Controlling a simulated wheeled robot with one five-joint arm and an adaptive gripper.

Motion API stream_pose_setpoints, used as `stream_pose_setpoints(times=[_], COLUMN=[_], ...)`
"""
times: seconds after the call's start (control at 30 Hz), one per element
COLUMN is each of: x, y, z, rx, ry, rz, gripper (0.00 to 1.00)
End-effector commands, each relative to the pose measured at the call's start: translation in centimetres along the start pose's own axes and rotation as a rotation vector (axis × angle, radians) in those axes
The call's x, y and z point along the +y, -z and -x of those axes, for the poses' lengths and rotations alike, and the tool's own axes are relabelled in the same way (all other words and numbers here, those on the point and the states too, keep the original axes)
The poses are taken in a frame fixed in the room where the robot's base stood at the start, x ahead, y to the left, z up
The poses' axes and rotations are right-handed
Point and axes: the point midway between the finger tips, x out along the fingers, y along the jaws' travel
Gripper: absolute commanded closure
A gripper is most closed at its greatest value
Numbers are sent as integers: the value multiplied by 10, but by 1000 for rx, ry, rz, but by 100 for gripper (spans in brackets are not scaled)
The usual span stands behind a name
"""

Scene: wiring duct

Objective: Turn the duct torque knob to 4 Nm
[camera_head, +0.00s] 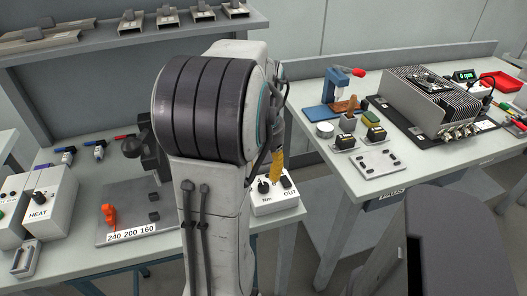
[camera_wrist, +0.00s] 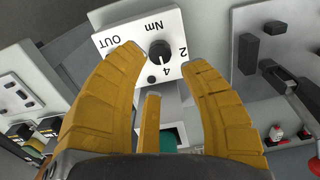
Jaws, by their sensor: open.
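The torque box is white, marked "Nm" and "OUT".
A HEAT box (camera_head: 40,205) and a grey plate with an orange tool (camera_head: 108,214) and a "240 200 160" label are on the left bench. The right bench holds a finned power unit (camera_head: 425,95), a blue press (camera_head: 338,92) and small parts. A gap separates the benches.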

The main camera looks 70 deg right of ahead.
Motion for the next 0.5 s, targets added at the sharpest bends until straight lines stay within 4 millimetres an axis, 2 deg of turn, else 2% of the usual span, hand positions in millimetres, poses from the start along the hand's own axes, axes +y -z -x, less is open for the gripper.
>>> stream_pose_setpoints(times=[0.2, 0.5], x=[0, 0], y=[0, 0], z=[35, 58], rx=[3, -1], ry=[-1, 1], rz=[0, 0], gripper=[61, 61])
